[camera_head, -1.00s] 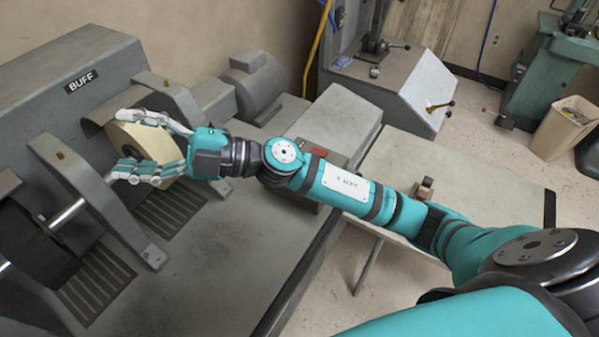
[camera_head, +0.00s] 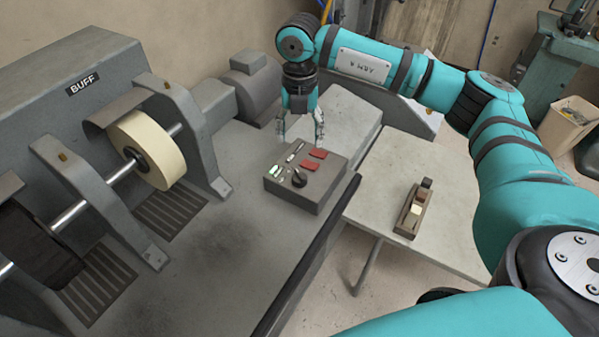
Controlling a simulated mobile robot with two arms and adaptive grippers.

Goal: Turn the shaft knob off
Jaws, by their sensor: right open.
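The shaft knob looks to be the dark round knob (camera_head: 299,178) on the top of a grey control box (camera_head: 315,190), which stands on the machine's bench. Two red switches or buttons and small light-coloured parts sit beside the knob. My right gripper (camera_head: 302,138) hangs pointing down just behind the box, above and apart from the knob. Its fingers are spread and empty. The knob's exact setting is too small to read. My left gripper is not in view.
A buffing machine with a cream wheel (camera_head: 147,150) on a shaft stands at the left. A motor (camera_head: 252,85) is behind the box. A side table (camera_head: 400,180) at the right holds a small wooden-and-metal tool (camera_head: 415,208). The bench in front of the box is clear.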

